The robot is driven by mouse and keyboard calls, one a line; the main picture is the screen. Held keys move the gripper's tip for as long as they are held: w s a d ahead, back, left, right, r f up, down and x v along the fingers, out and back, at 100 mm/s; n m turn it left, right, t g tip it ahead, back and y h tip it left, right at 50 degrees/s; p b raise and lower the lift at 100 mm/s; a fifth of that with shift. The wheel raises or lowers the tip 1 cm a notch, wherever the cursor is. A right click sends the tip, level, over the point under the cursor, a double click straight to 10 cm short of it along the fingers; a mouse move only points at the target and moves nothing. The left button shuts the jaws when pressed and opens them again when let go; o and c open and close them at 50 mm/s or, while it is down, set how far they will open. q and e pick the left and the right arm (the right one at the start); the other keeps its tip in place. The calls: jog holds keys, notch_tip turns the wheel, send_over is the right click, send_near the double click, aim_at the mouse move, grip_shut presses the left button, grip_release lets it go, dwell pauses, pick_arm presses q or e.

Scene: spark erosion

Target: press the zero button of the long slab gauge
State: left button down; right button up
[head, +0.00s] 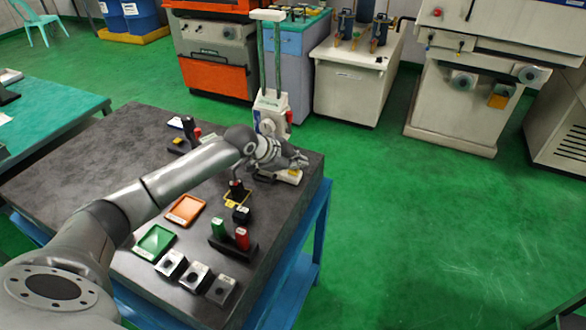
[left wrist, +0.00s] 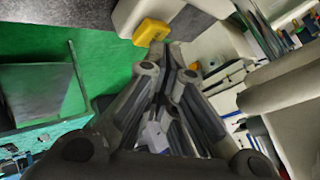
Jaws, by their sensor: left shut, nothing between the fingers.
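A tall upright device (head: 271,108) with two green posts and a white body stands at the far right corner of the dark table. A low white body (head: 265,177) with a yellow part (head: 294,173) is at its foot; I cannot tell whether the two are joined. My left gripper (head: 301,162) is shut and empty, just above this yellow part. In the left wrist view the yellow part (left wrist: 150,32) shows on a white body (left wrist: 134,14), beyond the closed fingertips (left wrist: 168,46). Contact is not clear. No button marking is readable. My right gripper is out of view.
The dark table (head: 80,160) also carries an orange tray (head: 186,210), a green tray (head: 154,243), a stand with green and red handles (head: 241,238) and several metal blocks (head: 195,276). Machines stand beyond. The green floor (head: 440,220) to the right is clear.

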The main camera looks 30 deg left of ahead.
aim_at(296, 172)
pick_arm(q)
jog(key=shift+r+p, duration=3)
jog(key=shift+r, duration=0.1)
jog(key=shift+f, duration=0.1)
jog(key=shift+f, duration=0.1)
